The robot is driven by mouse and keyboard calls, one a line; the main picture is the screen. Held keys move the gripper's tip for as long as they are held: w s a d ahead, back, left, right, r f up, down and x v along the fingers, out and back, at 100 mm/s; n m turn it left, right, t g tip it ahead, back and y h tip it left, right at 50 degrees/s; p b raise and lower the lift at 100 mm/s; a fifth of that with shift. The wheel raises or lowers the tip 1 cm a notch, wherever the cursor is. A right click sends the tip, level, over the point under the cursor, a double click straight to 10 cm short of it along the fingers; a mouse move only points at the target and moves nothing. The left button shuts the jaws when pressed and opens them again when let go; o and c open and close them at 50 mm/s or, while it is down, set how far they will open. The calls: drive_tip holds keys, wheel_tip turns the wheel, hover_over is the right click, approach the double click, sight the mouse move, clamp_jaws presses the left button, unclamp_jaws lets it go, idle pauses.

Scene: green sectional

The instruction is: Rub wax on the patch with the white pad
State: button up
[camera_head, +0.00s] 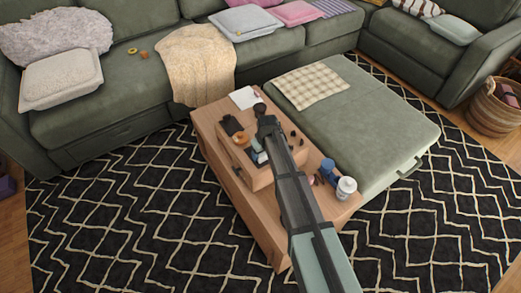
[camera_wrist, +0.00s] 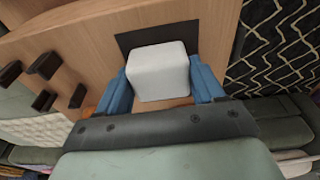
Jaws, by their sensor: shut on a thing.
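My gripper (camera_head: 259,156) is over the wooden table (camera_head: 272,236), on its raised wooden part. In the wrist view its blue fingers (camera_wrist: 162,82) are shut on the white pad (camera_wrist: 160,70), one on each side. The pad is a pale block with rounded edges. A dark patch (camera_wrist: 128,41) shows on the wood beyond and beside the pad, which covers part of it. I cannot tell whether the pad touches the patch. In the head view my arm hides much of this spot. I cannot make out which item, if any, is the wax.
On the table are an orange ring (camera_head: 241,140), a dark item (camera_head: 232,125), white paper (camera_head: 243,97), a blue jar (camera_head: 327,168) and a white-topped cup (camera_head: 346,187). Dark pegs (camera_wrist: 45,66) stand beside the gripper. A green ottoman (camera_head: 375,125) adjoins the table's right side.

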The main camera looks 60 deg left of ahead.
sight(266, 163)
drive_tip(key=shift+d+f, duration=0.1)
drive_tip(key=shift+d, duration=1.75)
drive_tip(key=shift+f, duration=0.1)
drive_tip(key=shift+a, duration=0.1)
drive_tip(key=shift+a, duration=5.45)
wheel_tip(266, 163, up, 6)
drive_tip(key=shift+r, duration=0.2)
wheel_tip(266, 163, up, 3)
drive_tip(key=shift+f, duration=0.1)
